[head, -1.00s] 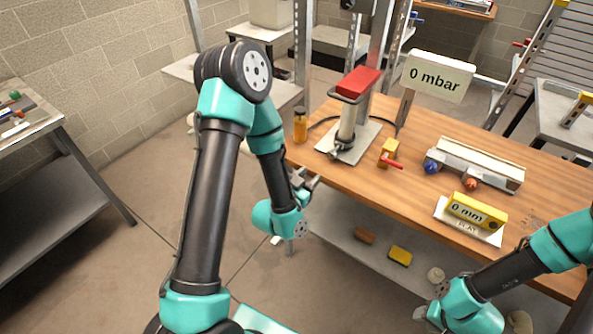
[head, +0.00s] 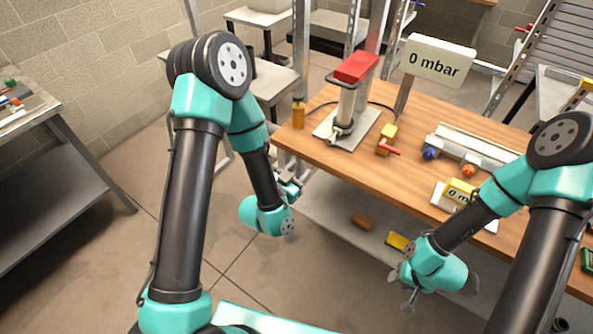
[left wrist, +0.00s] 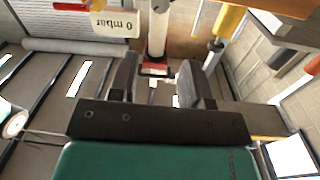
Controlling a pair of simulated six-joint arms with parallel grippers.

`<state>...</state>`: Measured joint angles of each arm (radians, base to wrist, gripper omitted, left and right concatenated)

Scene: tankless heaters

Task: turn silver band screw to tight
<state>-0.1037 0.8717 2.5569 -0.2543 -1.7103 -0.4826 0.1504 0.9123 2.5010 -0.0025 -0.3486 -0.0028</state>
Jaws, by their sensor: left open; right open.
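A white upright cylinder (head: 346,103) with a red top (head: 356,67) stands on a grey plate on the workbench. A silver band or clamp (head: 340,131) sits around its lower end; its screw is too small to make out. My left gripper (head: 293,183) is open and empty off the bench's left front edge, apart from the cylinder. In the left wrist view the open left fingers (left wrist: 160,88) show with the white cylinder (left wrist: 158,32) beyond them. My right gripper (head: 402,288) is open and empty, low in front of the bench.
A yellow block with a red lever (head: 387,139), an amber bottle (head: 298,114), a rail with blue and orange knobs (head: 470,147) and a yellow gauge (head: 459,191) are on the wooden top (head: 340,165). Blocks lie on the shelf below.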

